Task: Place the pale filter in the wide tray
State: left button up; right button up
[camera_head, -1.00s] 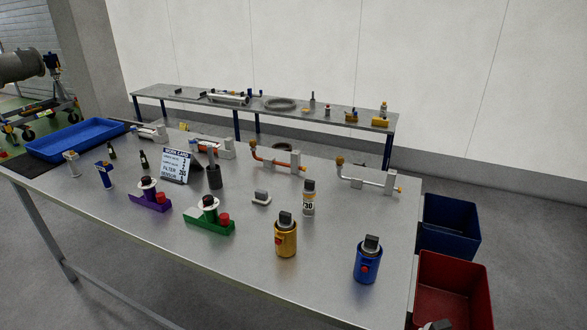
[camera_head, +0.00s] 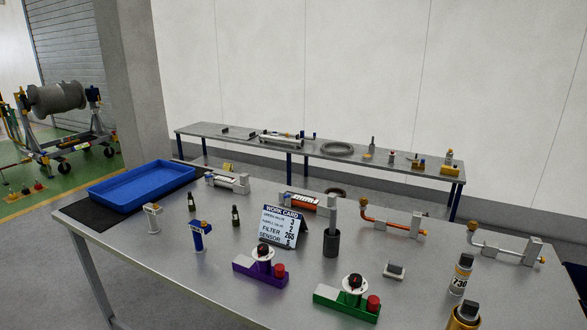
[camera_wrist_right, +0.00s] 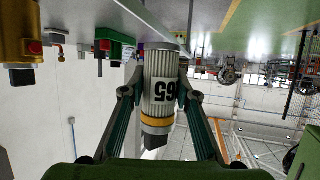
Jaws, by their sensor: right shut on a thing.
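The pale filter (camera_wrist_right: 161,80) is a ribbed, whitish cylinder with a yellow-orange band and a dark end; its label partly reads "65". In the right wrist view my right gripper (camera_wrist_right: 157,88) is shut on it, a finger on each side. The view is upside down, with the table surface at the top; I cannot tell whether the filter touches it. The wide tray (camera_head: 117,203) is blue, shallow and seemingly empty, at the table's far left end on a dark mat. Neither gripper shows in the head view.
A work card (camera_head: 284,227) stands mid-table, near a dark cup (camera_head: 331,243). Purple (camera_head: 260,270) and green (camera_head: 347,300) fixtures stand in front. Small stands (camera_head: 152,218) and dark bottles (camera_head: 191,202) are near the tray. A labelled bottle (camera_head: 461,275) stands at right.

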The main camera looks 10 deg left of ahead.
aim_at(127, 196)
jog(key=i+j, duration=0.1)
jog(key=j, duration=0.4)
jog(key=i+j, duration=0.1)
jog(key=j, duration=0.45)
jog(key=i+j, duration=0.1)
jog(key=j, duration=0.4)
jog(key=i+j, duration=0.1)
jog(key=j, duration=0.4)
jog(key=i+j, duration=0.1)
jog(key=j, duration=0.4)
jog(key=i+j, duration=0.15)
jog(key=j, duration=0.25)
jog(key=i+j, duration=0.1)
jog(key=j, duration=0.3)
jog(key=i+j, duration=0.15)
jog(key=j, duration=0.3)
jog(key=i+j, duration=0.1)
jog(key=j, duration=0.3)
jog(key=i+j, duration=0.15)
jog(key=j, duration=0.25)
jog(key=i+j, duration=0.1)
jog(key=j, duration=0.3)
jog(key=i+j, duration=0.25)
jog(key=j, duration=0.15)
jog(key=i+j, duration=0.2)
jog(key=j, duration=0.2)
